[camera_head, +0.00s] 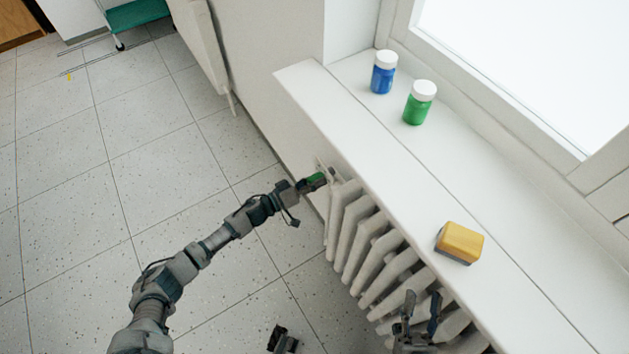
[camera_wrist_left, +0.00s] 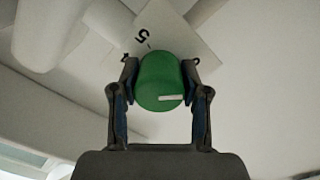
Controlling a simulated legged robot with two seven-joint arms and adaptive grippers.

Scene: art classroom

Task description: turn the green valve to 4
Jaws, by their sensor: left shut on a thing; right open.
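The green valve (camera_wrist_left: 160,82) is a round knob with a white line on its face, at the lower right of the face in the left wrist view. My left gripper (camera_wrist_left: 160,90) is shut on it, one finger on each side. A white plate (camera_wrist_left: 183,35) behind it bears a 5 and other digits partly hidden by the fingers. Which digit the line faces I cannot tell. In the head view the valve (camera_head: 313,182) sits at the radiator's far end, mostly covered by my left gripper (camera_head: 314,182). My right gripper (camera_head: 420,308) is open and empty in front of the radiator.
The white radiator (camera_head: 352,232) stands under a window sill (camera_head: 420,170). On the sill are a blue jar (camera_head: 382,78), a green jar (camera_head: 418,108) and a yellow sponge-like block (camera_head: 461,241).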

